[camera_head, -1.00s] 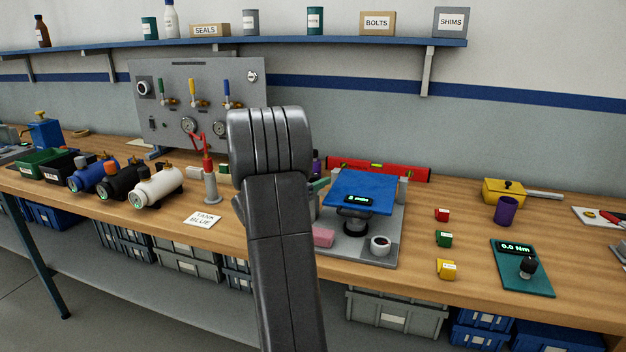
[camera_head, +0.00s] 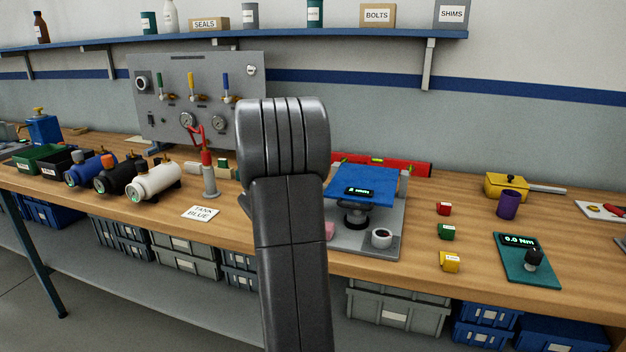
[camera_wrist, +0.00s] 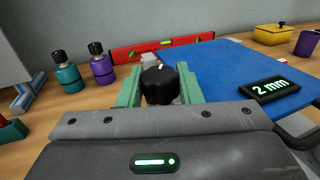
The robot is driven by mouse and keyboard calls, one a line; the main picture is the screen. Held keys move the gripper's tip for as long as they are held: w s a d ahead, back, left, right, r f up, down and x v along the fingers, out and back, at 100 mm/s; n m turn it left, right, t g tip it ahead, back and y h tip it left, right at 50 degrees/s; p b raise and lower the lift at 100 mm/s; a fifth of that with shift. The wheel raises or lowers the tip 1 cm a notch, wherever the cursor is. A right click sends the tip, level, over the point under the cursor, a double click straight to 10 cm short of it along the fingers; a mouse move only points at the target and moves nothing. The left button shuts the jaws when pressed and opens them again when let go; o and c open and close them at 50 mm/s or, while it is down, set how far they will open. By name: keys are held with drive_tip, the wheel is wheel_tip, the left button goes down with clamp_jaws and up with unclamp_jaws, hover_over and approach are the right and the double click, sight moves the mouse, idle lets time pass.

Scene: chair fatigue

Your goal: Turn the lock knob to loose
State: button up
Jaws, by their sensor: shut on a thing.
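The lock knob (camera_wrist: 159,88) is black with a white mark on its top edge, pointing away and slightly right in the wrist view. My gripper (camera_wrist: 159,76) has its two green fingers on either side of the knob and is shut on it. The blue seat plate (camera_wrist: 225,72) lies right of the knob, with a display (camera_wrist: 277,89) reading 2 mm. In the head view the seat plate (camera_head: 360,183) stands on the grey test rig (camera_head: 385,240). My arm hides the knob and my fingers there.
A red level (camera_wrist: 160,48) lies behind the rig. Teal (camera_wrist: 67,75) and purple (camera_wrist: 101,68) bottles stand left of my gripper in the wrist view.

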drive_tip(key=shift+f+n+t+y+b, duration=0.2)
drive_tip(key=shift+n+t+y+b, duration=0.95)
drive_tip(key=shift+b, duration=1.1)
drive_tip(key=shift+g+y+b, duration=0.25)
drive_tip(key=shift+y+b, duration=0.2)
drive_tip(key=shift+b, duration=0.1)
drive_tip(key=n+t+y+b, duration=0.1)
drive_tip(key=n+y+b, duration=0.1)
drive_tip(key=b, duration=0.6)
drive_tip(key=shift+f+y, duration=0.15)
drive_tip(key=shift+y, duration=0.35)
drive_tip(key=n+y+b, duration=0.1)
drive_tip(key=b, duration=0.5)
drive_tip(key=shift+y, duration=0.3)
drive_tip(key=shift+r+n+t+y+b, duration=0.3)
drive_tip(key=shift+r+n+y+b, duration=0.15)
drive_tip(key=shift+b, duration=1)
drive_tip(key=o, duration=1)
drive_tip(key=shift+f, duration=0.1)
drive_tip(key=s, duration=0.4)
drive_tip(key=s+a, duration=0.1)
drive_tip(key=s, duration=0.8)
drive_tip(key=shift+s+a, duration=0.25)
drive_tip(key=shift+s, duration=0.1)
